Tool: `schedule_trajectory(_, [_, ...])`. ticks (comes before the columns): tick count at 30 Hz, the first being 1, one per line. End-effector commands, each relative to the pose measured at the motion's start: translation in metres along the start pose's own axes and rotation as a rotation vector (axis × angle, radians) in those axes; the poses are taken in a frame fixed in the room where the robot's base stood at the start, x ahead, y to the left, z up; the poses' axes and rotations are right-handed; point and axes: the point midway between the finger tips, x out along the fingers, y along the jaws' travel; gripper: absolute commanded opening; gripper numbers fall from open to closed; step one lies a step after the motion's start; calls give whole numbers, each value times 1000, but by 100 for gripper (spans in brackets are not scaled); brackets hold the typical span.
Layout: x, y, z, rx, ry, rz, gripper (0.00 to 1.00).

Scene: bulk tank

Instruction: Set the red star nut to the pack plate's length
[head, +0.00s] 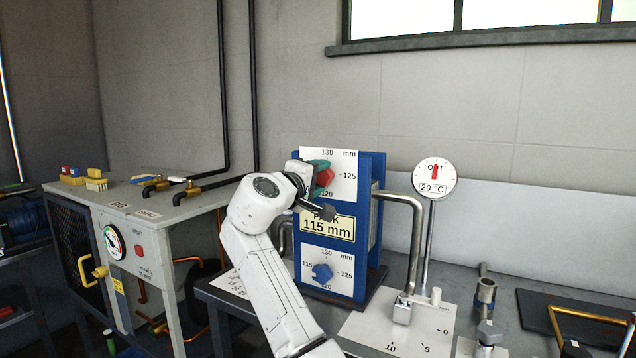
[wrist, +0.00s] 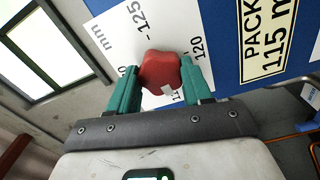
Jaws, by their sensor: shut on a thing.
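The red star nut (wrist: 160,70) sits on the upper white dial card (wrist: 108,25) of the blue plate pack. My gripper (wrist: 158,88) is shut on it, its teal fingers on opposite sides. A small white mark on the nut lies beside a partly hidden number beginning "11"; its exact reading cannot be told. In the head view the nut (head: 325,177) shows just beyond my gripper (head: 318,175), and the card's left side is hidden. The pack plate (head: 328,226) reads "PACK 115 mm"; it also shows in the wrist view (wrist: 267,38).
A blue star nut (head: 322,273) is on the lower dial card (head: 340,286). A bent steel pipe (head: 416,225) and a round 20 °C gauge (head: 434,178) stand to the right. A grey cabinet (head: 175,235) with valves is at the left. The bench holds several fittings at the right.

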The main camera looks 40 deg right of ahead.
Motion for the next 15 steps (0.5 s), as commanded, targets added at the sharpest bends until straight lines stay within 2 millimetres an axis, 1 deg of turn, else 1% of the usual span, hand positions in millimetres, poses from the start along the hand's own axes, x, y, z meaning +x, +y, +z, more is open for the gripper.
schedule_trajectory(1, [0, -4, 2, 18, -5, -4, 19])
schedule_trajectory(6, [0, -4, 2, 73, -6, -4, 19])
schedule_trajectory(15, [0, -4, 2, 103, -7, -6, 19])
